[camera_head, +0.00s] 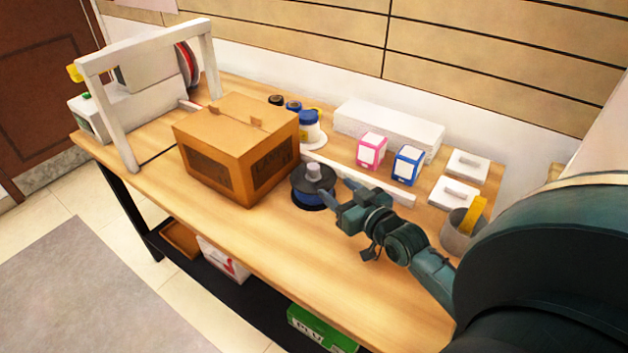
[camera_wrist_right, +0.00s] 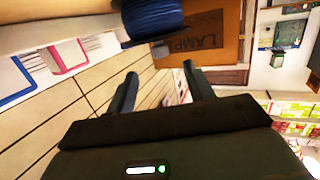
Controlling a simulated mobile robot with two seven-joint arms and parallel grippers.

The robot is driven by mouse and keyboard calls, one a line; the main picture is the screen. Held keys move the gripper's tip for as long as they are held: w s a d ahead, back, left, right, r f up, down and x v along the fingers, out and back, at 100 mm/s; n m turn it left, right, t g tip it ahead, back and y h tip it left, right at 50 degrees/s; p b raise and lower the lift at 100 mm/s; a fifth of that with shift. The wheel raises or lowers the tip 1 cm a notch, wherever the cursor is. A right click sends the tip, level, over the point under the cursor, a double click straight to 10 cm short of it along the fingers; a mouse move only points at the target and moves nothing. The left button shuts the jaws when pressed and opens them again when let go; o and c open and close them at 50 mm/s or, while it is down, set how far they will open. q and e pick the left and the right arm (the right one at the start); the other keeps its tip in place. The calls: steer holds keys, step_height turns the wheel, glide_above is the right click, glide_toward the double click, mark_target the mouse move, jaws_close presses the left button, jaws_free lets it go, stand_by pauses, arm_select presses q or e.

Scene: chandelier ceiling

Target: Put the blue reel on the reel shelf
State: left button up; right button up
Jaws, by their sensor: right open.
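The blue reel (camera_head: 316,197) stands on the wooden table, right of the cardboard box, with a grey cap-like piece on top. It also shows at the top of the right wrist view (camera_wrist_right: 153,17). My right gripper (camera_head: 347,193) is open and empty, just to the right of the reel, its fingers pointing toward it; I cannot tell whether they touch it. Its two fingers also show in the right wrist view (camera_wrist_right: 160,72). My left gripper is not in view.
A cardboard box (camera_head: 236,148) stands close left of the reel. The table front is clear.

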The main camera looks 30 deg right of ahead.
mark_target(317, 172)
steer(key=w, duration=0.5)
steer(key=shift+w+a+f, duration=0.1)
steer(key=shift+w+f, duration=0.1)
steer(key=shift+f, duration=0.2)
steer(key=w, duration=0.5)
steer(key=shift+w+f, duration=0.3)
jaws_close()
steer(key=shift+r, duration=0.1)
